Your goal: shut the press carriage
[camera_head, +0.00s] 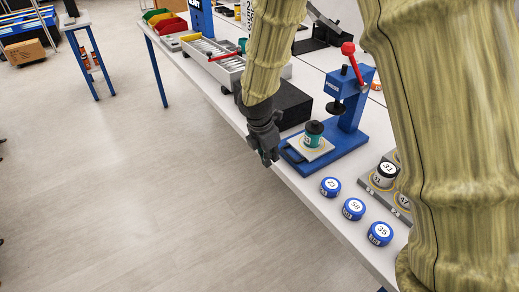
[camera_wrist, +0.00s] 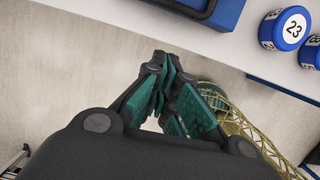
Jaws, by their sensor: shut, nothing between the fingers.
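The blue press (camera_head: 349,110) stands on the white bench, with a red-knobbed lever. Its carriage (camera_head: 312,148), a pale plate at the front of the blue base, sits out in front of the press head and carries a green item with a dark top (camera_head: 314,133). A dark handle (camera_head: 291,155) is at the carriage's front end. My gripper (camera_head: 268,158) is shut and empty, pointing down just left of the handle, by the bench edge. In the wrist view my fingertips (camera_wrist: 168,62) are together over the floor, and the handle (camera_wrist: 195,8) shows beyond them at the top.
Blue-rimmed numbered jars (camera_head: 330,187) stand along the bench edge to the right. A grey rack (camera_head: 381,180) with more jars is partly hidden by my arm. A black block (camera_head: 294,104) is behind my gripper.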

